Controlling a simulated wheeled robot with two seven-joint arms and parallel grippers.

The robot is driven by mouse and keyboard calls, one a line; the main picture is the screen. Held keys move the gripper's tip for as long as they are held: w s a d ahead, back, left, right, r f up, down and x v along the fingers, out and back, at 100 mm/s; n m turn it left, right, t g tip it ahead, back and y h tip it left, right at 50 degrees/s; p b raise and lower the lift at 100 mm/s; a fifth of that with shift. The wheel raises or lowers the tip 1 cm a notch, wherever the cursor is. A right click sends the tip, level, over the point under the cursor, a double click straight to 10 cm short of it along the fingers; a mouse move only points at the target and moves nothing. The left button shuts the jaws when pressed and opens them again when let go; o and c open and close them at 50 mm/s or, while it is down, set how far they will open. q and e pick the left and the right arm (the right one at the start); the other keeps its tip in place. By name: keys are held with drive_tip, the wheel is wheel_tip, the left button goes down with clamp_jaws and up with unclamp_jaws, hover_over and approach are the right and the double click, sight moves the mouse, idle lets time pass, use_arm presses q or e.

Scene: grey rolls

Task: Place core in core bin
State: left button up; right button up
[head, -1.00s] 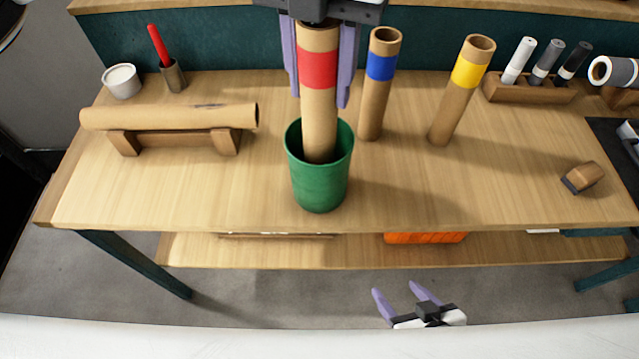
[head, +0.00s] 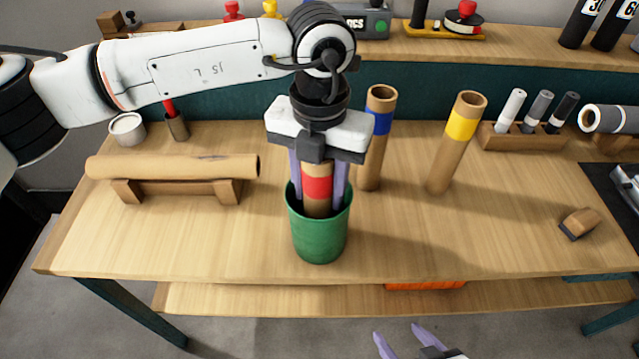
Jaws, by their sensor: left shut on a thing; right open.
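The core is a brown cardboard tube with a red band (head: 317,187). It stands upright with its lower part inside the green bin (head: 320,236) on the table. My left gripper (head: 319,190) points straight down and is shut on the core near its red band, with its fingertips at the bin's rim. The bin hides the core's lower end. My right gripper (head: 401,338) is open and empty at the bottom edge, in front of the table and partly cut off.
A blue-banded tube (head: 376,140) and a yellow-banded tube (head: 457,143) stand behind and right of the bin. A long roll (head: 172,167) lies on a wooden stand at left. A marker holder (head: 522,136) is at back right. The front right tabletop is mostly clear.

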use_arm(q)
drive_tip(key=shift+f, duration=0.15)
drive_tip(key=o, duration=0.8)
drive_tip(key=shift+r, duration=0.35)
wheel_tip(320, 180, up, 12)
drive_tip(key=b, duration=0.1)
drive_tip(key=shift+f, duration=0.15)
